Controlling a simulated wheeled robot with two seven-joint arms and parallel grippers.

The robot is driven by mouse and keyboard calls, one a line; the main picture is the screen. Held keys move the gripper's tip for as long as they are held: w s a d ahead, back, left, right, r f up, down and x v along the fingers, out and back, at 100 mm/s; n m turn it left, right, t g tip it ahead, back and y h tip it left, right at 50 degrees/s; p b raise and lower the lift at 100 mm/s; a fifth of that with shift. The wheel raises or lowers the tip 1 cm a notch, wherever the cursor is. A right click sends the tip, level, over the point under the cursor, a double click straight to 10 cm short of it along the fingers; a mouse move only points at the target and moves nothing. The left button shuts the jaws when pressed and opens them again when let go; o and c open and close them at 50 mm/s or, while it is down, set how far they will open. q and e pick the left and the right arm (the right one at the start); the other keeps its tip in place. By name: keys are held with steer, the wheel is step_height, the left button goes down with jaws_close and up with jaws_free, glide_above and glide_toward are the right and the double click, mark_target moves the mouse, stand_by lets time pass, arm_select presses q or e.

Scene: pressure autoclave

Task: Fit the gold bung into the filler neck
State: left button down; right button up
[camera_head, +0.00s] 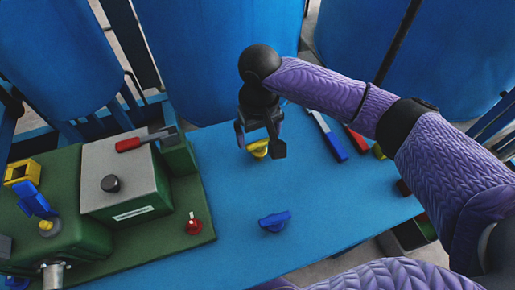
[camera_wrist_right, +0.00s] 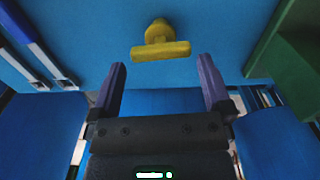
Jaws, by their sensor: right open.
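The gold bung (camera_head: 259,150), a yellow piece with a bar-shaped handle, lies on the blue table below my right gripper (camera_head: 260,141), which partly covers it. In the right wrist view the gold bung (camera_wrist_right: 161,48) is whole, just beyond and between the spread fingertips of my right gripper (camera_wrist_right: 162,65). The gripper is open and empty, apart from the bung. I cannot tell for sure which part is the filler neck; a metal pipe end (camera_head: 53,272) shows at the lower left of the green machine. My left gripper is out of view.
A blue handled piece (camera_head: 274,221) lies on the table (camera_head: 235,235). The green machine (camera_head: 150,242) at left carries a grey box (camera_head: 125,172), a red-handled lever (camera_head: 129,144) and a red knob (camera_head: 194,224). Blue and red bars lie right of the gripper. Large blue drums stand behind.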

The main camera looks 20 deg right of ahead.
mark_target(259, 142)
steer(key=f+b, duration=0.2)
steer(key=f, duration=0.2)
steer(key=shift+s, duration=0.2)
steer(key=shift+r, duration=0.2)
steer(key=c, duration=1)
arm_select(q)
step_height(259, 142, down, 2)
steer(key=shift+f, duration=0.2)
arm_select(e)
steer(key=shift+r, duration=0.1)
